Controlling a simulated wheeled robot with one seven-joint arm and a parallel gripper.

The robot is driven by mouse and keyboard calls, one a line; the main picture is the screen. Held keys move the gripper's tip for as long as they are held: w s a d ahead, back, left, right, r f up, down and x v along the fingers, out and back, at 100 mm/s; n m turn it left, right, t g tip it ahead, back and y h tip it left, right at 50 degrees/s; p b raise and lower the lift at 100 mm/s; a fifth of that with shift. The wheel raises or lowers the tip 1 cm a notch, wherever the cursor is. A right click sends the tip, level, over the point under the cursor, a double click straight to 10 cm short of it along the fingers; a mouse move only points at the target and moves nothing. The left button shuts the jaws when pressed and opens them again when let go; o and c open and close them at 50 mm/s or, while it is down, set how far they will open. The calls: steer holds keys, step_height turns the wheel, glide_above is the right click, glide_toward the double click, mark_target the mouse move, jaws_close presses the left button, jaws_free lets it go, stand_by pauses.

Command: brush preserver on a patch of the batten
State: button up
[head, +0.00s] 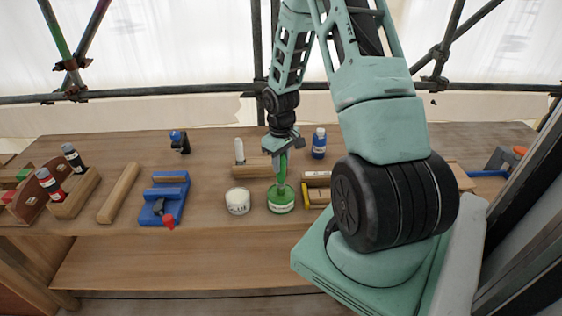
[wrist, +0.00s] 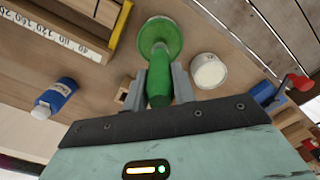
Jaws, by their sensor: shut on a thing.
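My gripper (head: 284,148) is shut on the green handle of a brush (head: 282,169). The brush points down, with its lower end at the mouth of a green pot (head: 281,201). I cannot tell how deep the bristles sit. In the wrist view, the green handle (wrist: 159,88) is between the fingers of my gripper (wrist: 160,82), and the green pot (wrist: 172,32) is beyond it. A pale wooden bar (head: 119,193) lies on the bench at left and may be the batten. No treated patch can be made out.
A white pot (head: 238,202) stands just left of the green pot. A blue bottle (head: 319,143) stands behind, to the right. A blue tool (head: 164,198) with a red knob is at left, near wooden racks with bottles (head: 72,157). The bench (head: 210,165) is partly clear.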

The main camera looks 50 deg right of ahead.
stand_by(0.5)
step_height(320, 180, up, 7)
steer(key=p, duration=0.6)
stand_by(0.9)
